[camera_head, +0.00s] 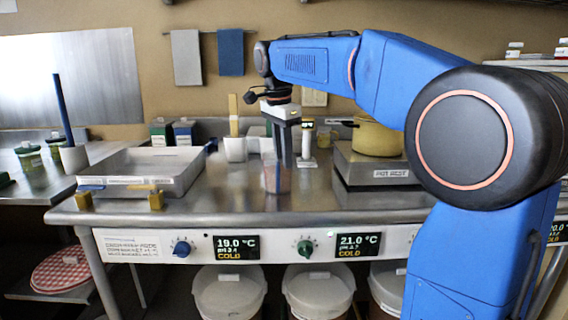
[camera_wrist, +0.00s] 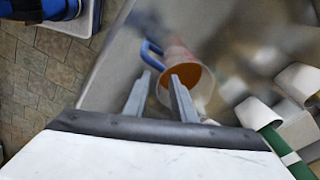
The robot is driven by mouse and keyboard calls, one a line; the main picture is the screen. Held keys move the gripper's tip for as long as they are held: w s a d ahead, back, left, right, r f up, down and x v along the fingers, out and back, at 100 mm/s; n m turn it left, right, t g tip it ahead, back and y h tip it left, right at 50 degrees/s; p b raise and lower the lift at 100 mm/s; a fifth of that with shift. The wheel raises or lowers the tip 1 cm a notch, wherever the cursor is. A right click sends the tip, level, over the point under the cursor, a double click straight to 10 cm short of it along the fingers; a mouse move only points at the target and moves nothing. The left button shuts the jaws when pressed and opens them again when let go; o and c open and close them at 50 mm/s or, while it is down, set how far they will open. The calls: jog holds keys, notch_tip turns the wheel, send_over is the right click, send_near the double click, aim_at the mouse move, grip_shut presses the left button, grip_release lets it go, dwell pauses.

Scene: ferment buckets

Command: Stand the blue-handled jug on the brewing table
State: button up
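The jug (camera_head: 277,180) is a clear, pinkish-orange vessel at the front middle of the steel brewing table (camera_head: 330,204). It looks upright, with its base at the table top. In the wrist view the jug (camera_wrist: 183,68) shows just beyond my fingertips, with its blue handle (camera_wrist: 151,56) on the left side. My gripper (camera_head: 284,160) points down at the jug from above. In the wrist view the fingers of my gripper (camera_wrist: 160,76) stand apart, with the handle's lower end and jug rim near the tips. Contact cannot be made out.
A steel tray (camera_head: 150,166) stands at left, with a blue and a yellow tool near its front. White cups (camera_head: 235,149) are behind the jug. A yellow pot (camera_head: 377,137) stands on a hot rest (camera_head: 372,168) at right. Bare table lies left and right of the jug.

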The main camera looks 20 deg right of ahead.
notch_tip(320, 180, up, 9)
jog(key=shift+s+a+r, duration=0.15)
jog(key=shift+s+a, duration=0.25)
jog(key=shift+a, duration=0.05)
jog(key=s+d+f+n+t, duration=0.2)
jog(key=s+f+n, duration=0.6)
jog(key=s+f, duration=0.7)
jog(key=s+d+f+n+t+y, duration=0.1)
jog(key=s+f+n, duration=0.6)
jog(key=s+f, duration=0.9)
notch_tip(320, 180, down, 2)
jog(key=shift+d+f+n+t, duration=0.25)
jog(key=shift+d+n+t, duration=0.15)
jog(key=shift+t, duration=0.1)
